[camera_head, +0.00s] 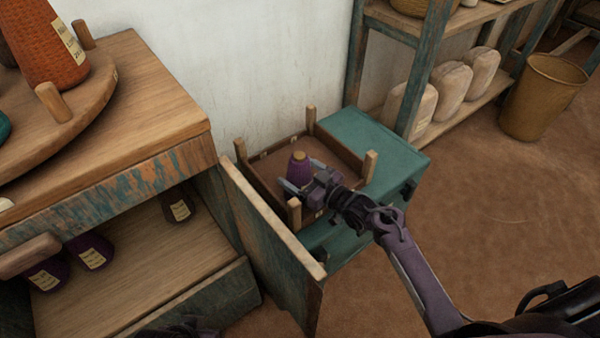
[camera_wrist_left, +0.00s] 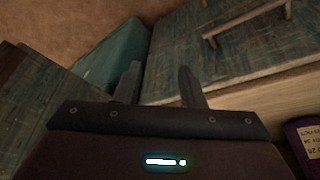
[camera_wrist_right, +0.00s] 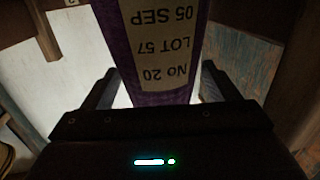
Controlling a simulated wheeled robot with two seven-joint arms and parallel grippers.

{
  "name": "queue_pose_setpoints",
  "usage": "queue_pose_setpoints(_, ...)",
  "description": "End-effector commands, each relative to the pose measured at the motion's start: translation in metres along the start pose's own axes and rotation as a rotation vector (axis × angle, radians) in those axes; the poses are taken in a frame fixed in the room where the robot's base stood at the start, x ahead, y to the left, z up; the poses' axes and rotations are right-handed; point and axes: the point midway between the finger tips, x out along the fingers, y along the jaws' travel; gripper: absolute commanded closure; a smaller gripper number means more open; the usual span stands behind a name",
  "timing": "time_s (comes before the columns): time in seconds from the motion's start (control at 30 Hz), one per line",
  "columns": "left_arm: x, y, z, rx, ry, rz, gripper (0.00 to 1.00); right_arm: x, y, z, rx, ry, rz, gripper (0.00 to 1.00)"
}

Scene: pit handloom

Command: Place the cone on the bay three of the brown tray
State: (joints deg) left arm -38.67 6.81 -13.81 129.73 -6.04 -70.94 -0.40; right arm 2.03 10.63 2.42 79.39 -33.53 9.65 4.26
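The purple cone (camera_head: 299,168) stands upright inside the brown tray (camera_head: 262,186), towards its near side. Its base is partly hidden by my right gripper (camera_head: 305,180). In the right wrist view the cone (camera_wrist_right: 160,50) is between the fingers, with its label upside down reading No 20, LOT 57, 05 SEP. A narrow gap shows on both sides of it, so my right gripper (camera_wrist_right: 158,85) looks open around it. Bay markings inside the tray are too small to tell. My left gripper (camera_wrist_left: 157,85) is open and empty, low by the cabinet.
The tray has corner posts and rests on a teal chest (camera_head: 385,150). A raised wooden panel (camera_head: 265,240) stands close on its left. The cabinet shelf (camera_head: 120,275) holds several dark cones. An orange cone (camera_head: 45,45) stands above. A basket (camera_head: 540,95) is at right; the floor there is clear.

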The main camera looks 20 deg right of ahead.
Motion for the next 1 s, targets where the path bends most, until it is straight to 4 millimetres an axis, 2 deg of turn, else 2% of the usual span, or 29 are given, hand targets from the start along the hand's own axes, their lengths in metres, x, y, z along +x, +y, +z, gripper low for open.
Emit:
queue_pose_setpoints(0.27,-0.003,0.000,0.000,-0.001,-0.005,0.000,0.64,0.000,0.000,-0.004,0.000,0.000,0.000,0.19)
queue_pose_setpoints(0.33,-0.004,-0.001,0.002,-0.003,-0.016,-0.001,0.64,-0.007,0.000,-0.003,0.000,-0.002,0.001,0.19)
queue_pose_setpoints(0.8,-0.015,-0.020,0.013,-0.039,-0.133,-0.037,0.64,-0.099,0.000,-0.003,0.001,-0.004,0.000,0.19)
queue_pose_setpoints(1.0,-0.016,-0.020,0.017,-0.047,-0.159,-0.038,0.64,-0.118,0.000,-0.003,0.000,-0.001,0.000,0.19)
